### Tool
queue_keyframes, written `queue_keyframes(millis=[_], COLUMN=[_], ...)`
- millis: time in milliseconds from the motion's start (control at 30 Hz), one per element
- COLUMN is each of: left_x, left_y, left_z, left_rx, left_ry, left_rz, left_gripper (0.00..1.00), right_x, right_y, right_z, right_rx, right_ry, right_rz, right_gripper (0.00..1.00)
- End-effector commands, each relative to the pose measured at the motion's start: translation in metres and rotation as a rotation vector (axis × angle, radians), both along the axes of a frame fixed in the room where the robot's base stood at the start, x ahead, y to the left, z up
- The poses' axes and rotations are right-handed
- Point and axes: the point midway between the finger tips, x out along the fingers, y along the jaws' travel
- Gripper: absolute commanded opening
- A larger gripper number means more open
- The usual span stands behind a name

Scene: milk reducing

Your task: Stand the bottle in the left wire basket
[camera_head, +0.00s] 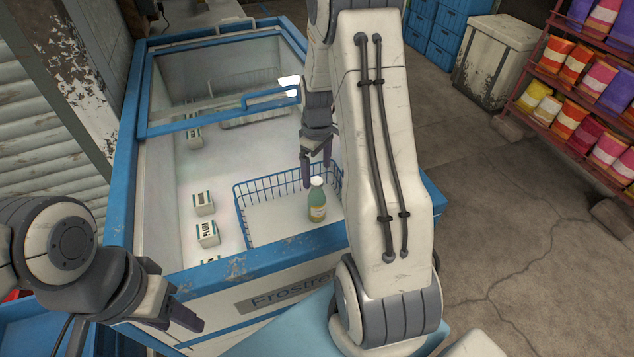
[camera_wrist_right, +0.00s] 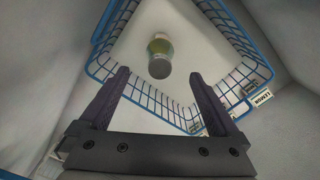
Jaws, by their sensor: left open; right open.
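A green-yellow bottle (camera_head: 317,203) with a pale cap stands upright inside a blue wire basket (camera_head: 243,214) in the chest freezer. In the right wrist view the bottle (camera_wrist_right: 159,55) shows from above, with the basket's wire walls (camera_wrist_right: 150,97) around it. My right gripper (camera_head: 316,175) is over the basket, just above and behind the bottle. Its fingers (camera_wrist_right: 160,74) are spread and empty, apart from the bottle. My left gripper (camera_head: 182,322) is open and empty outside the freezer's front left. My right arm hides the basket's right end.
The freezer's blue rim (camera_head: 190,278) surrounds the scene. A sliding glass lid (camera_head: 215,75) covers the back half. Small cartons (camera_head: 207,234) stand left of the basket. A carton marked LEMON (camera_wrist_right: 262,99) sits outside the basket wall. A shelf of colourful bags (camera_head: 570,115) stands far right.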

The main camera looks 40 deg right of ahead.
Motion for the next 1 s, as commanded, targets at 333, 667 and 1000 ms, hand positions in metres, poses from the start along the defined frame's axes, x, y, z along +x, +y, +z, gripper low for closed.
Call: queue_keyframes(millis=[333,667,1000], left_x=[0.0,0.0,0.0], left_y=[0.0,0.0,0.0], left_z=[0.001,0.001,0.0], left_rx=[0.0,0.0,0.0], left_ry=[0.0,0.0,0.0], left_rz=[0.0,0.0,0.0], left_gripper=[0.5,0.5,0.5], right_x=[0.0,-0.01,-0.159], right_y=[0.0,0.112,0.282], right_z=[0.031,0.076,0.135], right_rx=[0.0,0.011,0.069], right_ry=[0.0,-0.022,-0.027], right_rz=[0.0,0.086,0.252], right_gripper=[0.98,0.98,0.98])
